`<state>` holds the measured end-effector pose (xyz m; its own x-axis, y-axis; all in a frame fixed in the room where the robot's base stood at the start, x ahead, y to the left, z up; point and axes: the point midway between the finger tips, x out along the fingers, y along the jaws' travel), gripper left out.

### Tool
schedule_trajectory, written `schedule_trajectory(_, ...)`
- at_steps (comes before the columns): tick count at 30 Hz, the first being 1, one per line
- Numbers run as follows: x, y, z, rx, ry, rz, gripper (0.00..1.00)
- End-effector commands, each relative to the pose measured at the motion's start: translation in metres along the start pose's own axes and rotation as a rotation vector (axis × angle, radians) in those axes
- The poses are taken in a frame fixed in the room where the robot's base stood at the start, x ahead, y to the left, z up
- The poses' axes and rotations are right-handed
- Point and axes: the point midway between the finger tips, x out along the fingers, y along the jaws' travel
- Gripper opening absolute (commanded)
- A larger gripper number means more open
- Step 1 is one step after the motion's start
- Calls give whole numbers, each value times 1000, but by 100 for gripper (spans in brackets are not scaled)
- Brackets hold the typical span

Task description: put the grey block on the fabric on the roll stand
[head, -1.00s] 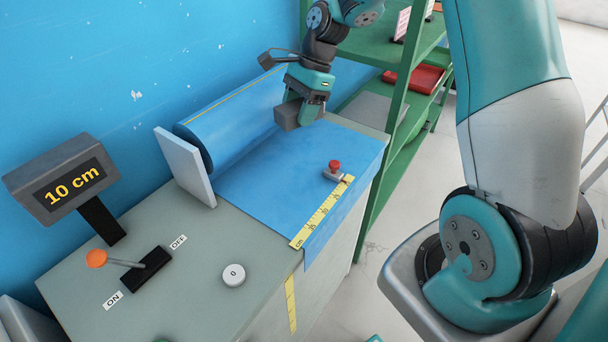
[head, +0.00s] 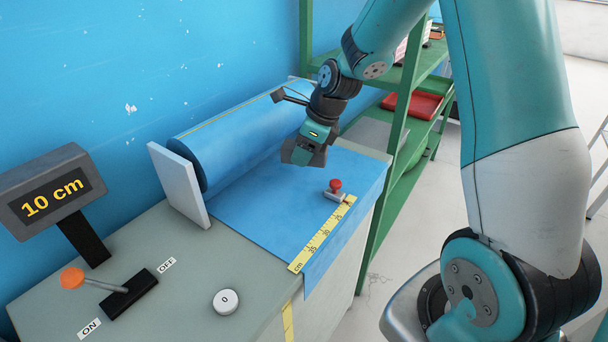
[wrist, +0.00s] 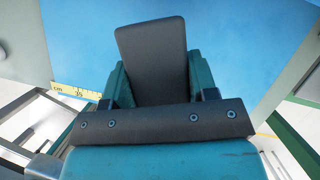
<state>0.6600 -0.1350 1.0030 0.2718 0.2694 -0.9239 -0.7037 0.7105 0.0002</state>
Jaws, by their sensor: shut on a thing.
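My gripper (head: 312,156) is shut on the grey block (head: 289,150) and holds it over the blue fabric (head: 264,213). In the wrist view the dark grey block (wrist: 152,62) sticks out between the jaws, with the fabric (wrist: 220,50) behind it. The fabric runs from a blue roll (head: 232,141) on the roll stand, whose white end plate (head: 180,184) stands at its left. The sheet lies flat over the bench top and hangs over the front edge. Whether the block touches the fabric is hard to tell.
A yellow ruler (head: 322,236) lies along the fabric's front edge, with a red-knobbed clamp (head: 335,188) at its far end. Green shelves (head: 397,120) stand behind.

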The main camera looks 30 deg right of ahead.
Motion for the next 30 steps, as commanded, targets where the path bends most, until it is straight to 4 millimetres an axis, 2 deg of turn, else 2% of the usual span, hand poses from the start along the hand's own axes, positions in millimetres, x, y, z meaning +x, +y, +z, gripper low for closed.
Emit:
schedule_trajectory(3, 20, 0, -8, 0, 1, 2, 26)
schedule_trajectory(10, 36, 0, -15, 0, 1, 2, 26)
schedule_trajectory(16, 62, 1, -26, 0, 1, 3, 26)
schedule_trajectory(26, 66, 0, -27, -1, -1, 0, 26)
schedule_trajectory(27, 67, 0, -27, -1, 0, 0, 55)
schedule_trajectory(30, 66, 0, -27, -1, 0, 0, 78)
